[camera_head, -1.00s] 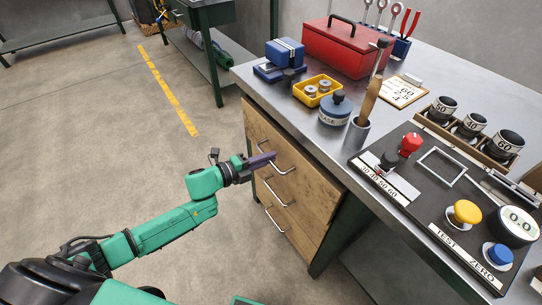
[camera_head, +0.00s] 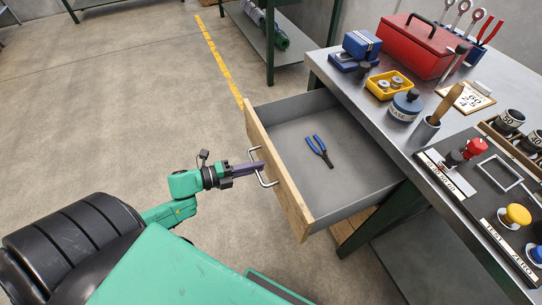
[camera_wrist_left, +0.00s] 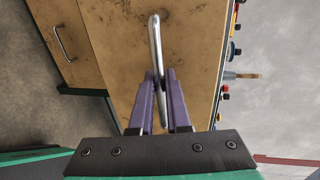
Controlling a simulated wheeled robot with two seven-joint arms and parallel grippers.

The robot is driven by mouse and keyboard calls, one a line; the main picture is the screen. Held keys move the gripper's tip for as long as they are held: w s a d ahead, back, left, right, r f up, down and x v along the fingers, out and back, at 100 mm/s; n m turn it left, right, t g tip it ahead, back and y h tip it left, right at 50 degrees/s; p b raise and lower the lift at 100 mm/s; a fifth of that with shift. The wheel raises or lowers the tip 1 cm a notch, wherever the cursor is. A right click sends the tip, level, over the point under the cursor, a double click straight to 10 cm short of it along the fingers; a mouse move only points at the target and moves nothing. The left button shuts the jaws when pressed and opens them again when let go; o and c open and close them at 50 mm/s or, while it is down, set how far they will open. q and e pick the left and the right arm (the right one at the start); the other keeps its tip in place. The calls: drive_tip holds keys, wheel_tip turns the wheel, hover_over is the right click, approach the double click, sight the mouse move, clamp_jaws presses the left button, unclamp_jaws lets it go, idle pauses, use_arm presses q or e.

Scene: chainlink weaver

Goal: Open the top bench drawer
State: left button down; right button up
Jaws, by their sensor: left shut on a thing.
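The top bench drawer (camera_head: 352,186) is pulled far out from under the bench top. Its wooden front (camera_head: 280,172) faces my left arm, and its grey inside is bare except for blue-handled pliers (camera_head: 320,151). My left gripper (camera_head: 258,167) is shut on the metal bar handle (camera_head: 268,182) of that front. In the left wrist view the purple fingers (camera_wrist_left: 162,95) close on either side of the handle (camera_wrist_left: 154,45). My right gripper is not in view.
The floor left of the drawer is clear.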

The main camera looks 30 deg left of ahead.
use_arm(q)
drive_tip(key=f+p+v, duration=0.1)
drive_tip(key=v, duration=0.5)
drive_tip(key=shift+f, duration=0.15)
drive_tip(key=shift+s, duration=0.1)
drive_tip(key=c, duration=0.9)
unclamp_jaws()
drive_tip(key=v, duration=1.4)
drive_tip(key=shift+s+a+p, duration=0.25)
drive_tip(key=shift+p, duration=0.05)
